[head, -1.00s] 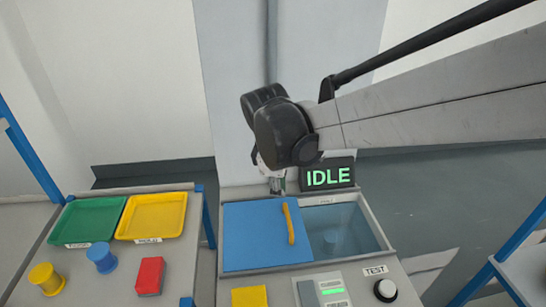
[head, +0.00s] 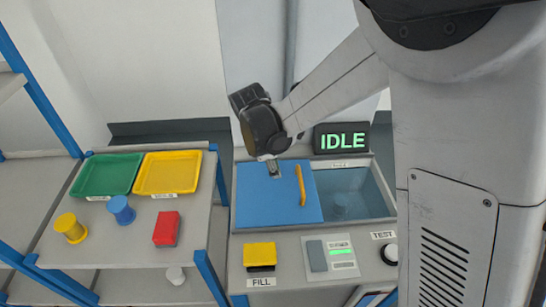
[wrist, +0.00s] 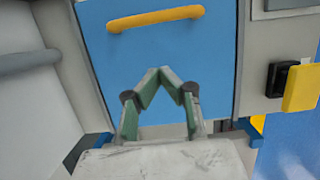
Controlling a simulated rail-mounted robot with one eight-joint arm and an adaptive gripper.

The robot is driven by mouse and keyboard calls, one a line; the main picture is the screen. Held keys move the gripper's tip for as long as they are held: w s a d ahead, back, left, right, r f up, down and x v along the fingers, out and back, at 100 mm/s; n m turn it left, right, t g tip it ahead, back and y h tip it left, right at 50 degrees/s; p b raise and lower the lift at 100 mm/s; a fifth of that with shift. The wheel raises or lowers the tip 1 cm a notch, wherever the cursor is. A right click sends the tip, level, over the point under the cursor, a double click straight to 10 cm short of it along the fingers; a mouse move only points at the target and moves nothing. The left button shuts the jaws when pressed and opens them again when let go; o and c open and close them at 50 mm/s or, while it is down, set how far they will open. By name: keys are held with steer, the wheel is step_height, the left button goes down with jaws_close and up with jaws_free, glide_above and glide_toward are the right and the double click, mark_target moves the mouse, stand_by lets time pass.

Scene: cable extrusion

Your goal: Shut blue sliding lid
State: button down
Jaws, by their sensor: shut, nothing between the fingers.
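The blue sliding lid (head: 262,195) covers the left part of the machine's top bin. Its yellow bar handle (head: 300,185) is near the lid's right edge. To its right the bin opening (head: 350,198) is uncovered, with a dim round shape inside. My gripper (head: 272,170) points down in front of the lid's upper middle, left of the handle. In the wrist view the gripper (wrist: 172,72) has its fingertips together, empty, over the blue lid (wrist: 210,60). The handle (wrist: 155,18) lies beyond the tips, apart from them. Whether the tips touch the lid cannot be told.
A dark IDLE display (head: 341,138) stands behind the opening. A yellow FILL block (head: 260,252), a control panel (head: 332,258) and a TEST knob (head: 389,254) are in front. On the left table are green (head: 107,174) and yellow (head: 168,173) trays, spools and a red block (head: 166,228).

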mark_target(296, 188)
steer(key=x, duration=0.3)
steer(key=shift+f, duration=0.2)
steer(key=d, duration=0.3)
steer(key=shift+w+d+r, duration=0.1)
steer(key=shift+d+r, duration=0.05)
steer(key=shift+r, duration=0.15)
steer(key=shift+d, duration=0.4)
